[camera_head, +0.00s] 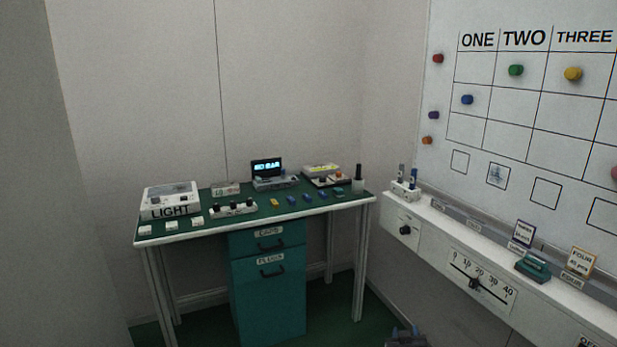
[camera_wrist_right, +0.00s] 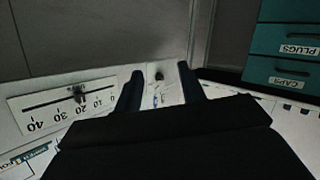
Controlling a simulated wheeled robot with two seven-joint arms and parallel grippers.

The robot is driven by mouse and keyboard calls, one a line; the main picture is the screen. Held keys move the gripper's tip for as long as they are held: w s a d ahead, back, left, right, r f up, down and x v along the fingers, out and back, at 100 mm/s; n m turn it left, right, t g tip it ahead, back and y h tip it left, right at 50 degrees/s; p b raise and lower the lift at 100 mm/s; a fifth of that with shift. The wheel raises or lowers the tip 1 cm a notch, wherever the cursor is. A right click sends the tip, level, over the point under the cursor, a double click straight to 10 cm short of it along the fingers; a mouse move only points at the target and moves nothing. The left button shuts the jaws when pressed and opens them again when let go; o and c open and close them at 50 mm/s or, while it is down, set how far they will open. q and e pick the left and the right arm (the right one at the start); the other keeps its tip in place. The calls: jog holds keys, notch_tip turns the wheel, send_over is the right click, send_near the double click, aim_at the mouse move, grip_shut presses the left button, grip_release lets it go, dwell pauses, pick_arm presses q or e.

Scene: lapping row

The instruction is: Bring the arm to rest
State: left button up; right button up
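My right gripper shows in the right wrist view (camera_wrist_right: 160,78) as two dark fingers spread apart, with nothing held between them. In the head view only a dark piece of it (camera_head: 405,338) shows at the bottom edge, in front of the white ledge and right of the desk. My left gripper is in neither view.
A green-topped desk (camera_head: 245,216) with a LIGHT box (camera_head: 170,199), small parts and a lit display (camera_head: 266,167) stands at the back. Below it is a teal drawer cabinet (camera_head: 268,300). A white ledge with a slider scale (camera_head: 482,279) runs along the right wall, under a chart board (camera_head: 570,105) with coloured knobs.

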jog(key=s+a+f+n+g+y, duration=0.25)
jog(key=s+a+f+y, duration=0.45)
jog(key=s+a+f, duration=1.15)
jog(key=s+a+f+g, duration=0.2)
jog(key=s+f, duration=0.5)
jog(key=s, duration=0.6)
jog(key=s+a+f+g, duration=0.25)
jog(key=s+f, duration=0.45)
jog(key=s, duration=0.6)
pick_arm(q)
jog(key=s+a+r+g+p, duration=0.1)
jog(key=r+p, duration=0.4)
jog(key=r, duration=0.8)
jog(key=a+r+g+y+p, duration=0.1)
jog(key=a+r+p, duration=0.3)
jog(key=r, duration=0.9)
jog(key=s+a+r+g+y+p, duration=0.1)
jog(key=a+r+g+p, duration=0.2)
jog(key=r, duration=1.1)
jog(key=p, duration=0.3)
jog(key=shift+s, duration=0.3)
pick_arm(e)
jog(key=s+d+r+g, duration=0.1)
jog(key=d+r, duration=0.3)
jog(key=r, duration=1.6)
jog(key=s+d+r+g+h, duration=0.1)
jog(key=d+r+g, duration=0.3)
jog(key=r, duration=1.6)
jog(key=shift+s+d, duration=0.2)
jog(key=shift+d, duration=0.05)
